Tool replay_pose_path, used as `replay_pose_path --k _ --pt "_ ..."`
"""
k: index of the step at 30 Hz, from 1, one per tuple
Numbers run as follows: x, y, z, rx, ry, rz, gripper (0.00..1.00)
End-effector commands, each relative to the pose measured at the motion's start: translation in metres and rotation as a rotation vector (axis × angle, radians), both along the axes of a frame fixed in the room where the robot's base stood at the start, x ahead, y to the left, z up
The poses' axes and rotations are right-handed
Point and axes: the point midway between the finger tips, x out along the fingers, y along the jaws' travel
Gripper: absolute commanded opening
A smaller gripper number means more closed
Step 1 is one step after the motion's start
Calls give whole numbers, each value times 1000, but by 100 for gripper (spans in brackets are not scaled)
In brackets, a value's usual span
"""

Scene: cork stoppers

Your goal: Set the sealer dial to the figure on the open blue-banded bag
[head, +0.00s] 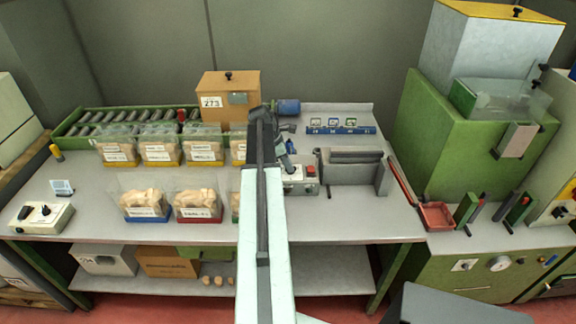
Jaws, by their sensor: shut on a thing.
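The sealer (352,172) stands on the bench right of centre, with a pale control box (299,187) at its left end bearing a red button (310,170). My gripper (288,164) reaches down to the top of this box, left of the button, and is shut on the dial there. The dial is hidden by my gripper, so its setting cannot be read. The blue-banded bag (146,199) stands open at the bench's front left, filled with pale corks. Its white label is too small to read.
Several yellow-banded bags (160,150) line the back near a cardboard box (222,92) marked 273. A control box (41,215) sits far left. A green machine (440,120) rises at right.

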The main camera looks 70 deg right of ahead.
Motion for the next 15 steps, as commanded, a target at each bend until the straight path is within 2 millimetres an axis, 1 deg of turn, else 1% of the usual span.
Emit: replay_pose_path --k 8,15 --pt "2 -2 0 4 -1 -116 0" --pt "3 -5 0 2 -1 -317 0"
